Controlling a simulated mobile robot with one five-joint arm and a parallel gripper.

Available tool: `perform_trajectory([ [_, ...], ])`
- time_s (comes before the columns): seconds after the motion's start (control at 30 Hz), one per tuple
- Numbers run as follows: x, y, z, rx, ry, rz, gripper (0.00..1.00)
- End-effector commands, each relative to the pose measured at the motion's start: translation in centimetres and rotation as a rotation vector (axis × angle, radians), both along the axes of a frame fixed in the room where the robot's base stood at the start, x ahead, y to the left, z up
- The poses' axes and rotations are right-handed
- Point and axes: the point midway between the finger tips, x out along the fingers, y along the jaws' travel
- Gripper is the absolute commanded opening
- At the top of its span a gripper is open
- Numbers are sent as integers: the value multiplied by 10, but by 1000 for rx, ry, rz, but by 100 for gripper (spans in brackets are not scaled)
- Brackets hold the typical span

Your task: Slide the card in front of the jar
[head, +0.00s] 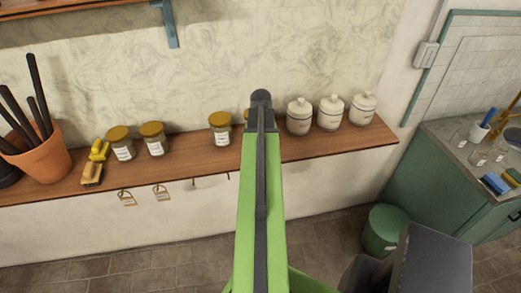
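Several glass jars with golden-brown lids and white labels stand upright on the wooden shelf: two at the left (121,149) (154,145), one near the middle (220,135), and one (246,115) mostly hidden behind my arm. I cannot tell which jar the task means. Two small tan cards (127,199) (161,193) show at the shelf's front edge, below the two left jars; they seem to hang there. My green arm rises through the middle of the view. My gripper does not show.
The shelf (330,143) also holds a terracotta pot (40,158) of dark rods, a yellow-and-tan object (94,170) and three white lidded canisters (330,114). A green bin (384,232) and a green cabinet (430,180) stand at the right. A tiled floor (130,270) lies below.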

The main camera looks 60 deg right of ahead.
Motion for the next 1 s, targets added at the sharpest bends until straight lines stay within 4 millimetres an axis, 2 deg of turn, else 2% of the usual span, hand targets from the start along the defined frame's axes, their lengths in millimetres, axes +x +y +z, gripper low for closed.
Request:
perform_trajectory([
  [0.3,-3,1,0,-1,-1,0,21],
  [0.33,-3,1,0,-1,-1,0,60],
  [0.5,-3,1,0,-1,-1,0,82],
  [0.83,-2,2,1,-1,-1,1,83],
  [1.0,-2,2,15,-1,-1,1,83],
])
